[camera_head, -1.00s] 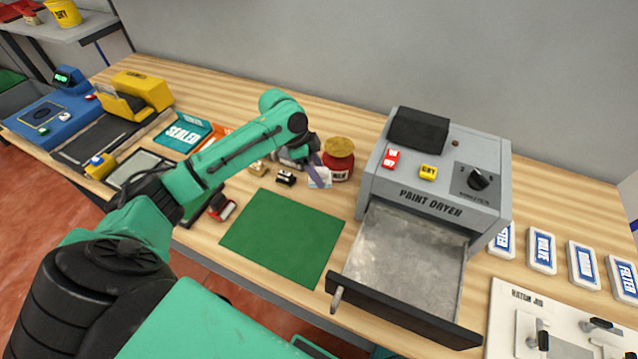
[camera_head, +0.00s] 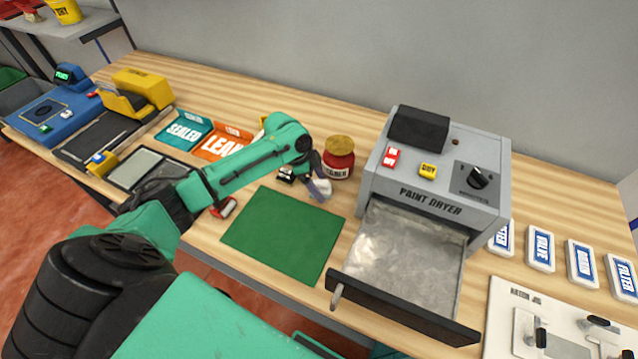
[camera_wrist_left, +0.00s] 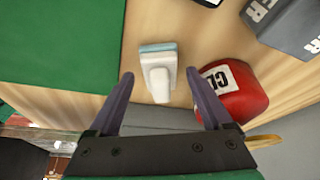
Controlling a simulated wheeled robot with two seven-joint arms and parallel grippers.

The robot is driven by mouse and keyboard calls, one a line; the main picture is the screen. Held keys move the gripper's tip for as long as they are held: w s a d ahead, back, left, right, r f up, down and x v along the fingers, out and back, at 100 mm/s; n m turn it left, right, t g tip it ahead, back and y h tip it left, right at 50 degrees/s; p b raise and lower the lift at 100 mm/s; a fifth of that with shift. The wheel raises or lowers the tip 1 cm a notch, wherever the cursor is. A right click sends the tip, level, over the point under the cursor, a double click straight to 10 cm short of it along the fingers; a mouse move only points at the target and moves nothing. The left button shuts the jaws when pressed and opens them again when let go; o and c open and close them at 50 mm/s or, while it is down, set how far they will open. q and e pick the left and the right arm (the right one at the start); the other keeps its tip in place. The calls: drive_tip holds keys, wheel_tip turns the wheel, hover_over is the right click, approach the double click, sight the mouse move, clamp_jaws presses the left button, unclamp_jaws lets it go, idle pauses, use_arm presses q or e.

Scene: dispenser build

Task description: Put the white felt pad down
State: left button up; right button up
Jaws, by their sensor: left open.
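The white felt pad (camera_wrist_left: 158,72), a white grip on a pale blue block, rests on the wooden table beside the green mat. It also shows in the head view (camera_head: 321,188), partly hidden by my gripper. My left gripper (camera_head: 316,187) is open. In the left wrist view its two fingers (camera_wrist_left: 160,75) stand apart on either side of the pad's white grip, with gaps to it. My right gripper is not in view.
The red jar (camera_head: 339,158) stands close behind the gripper. The green mat (camera_head: 283,235) is bare in front. The grey paint dryer (camera_head: 440,200) is at right with its drawer (camera_head: 405,255) pulled out. Sealed (camera_head: 184,133) and leak (camera_head: 222,146) trays lie left.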

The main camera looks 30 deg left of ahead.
use_arm(q)
drive_tip(key=b+v, duration=0.1)
drive_tip(key=v, duration=1.1)
drive_tip(key=shift+r, duration=0.1)
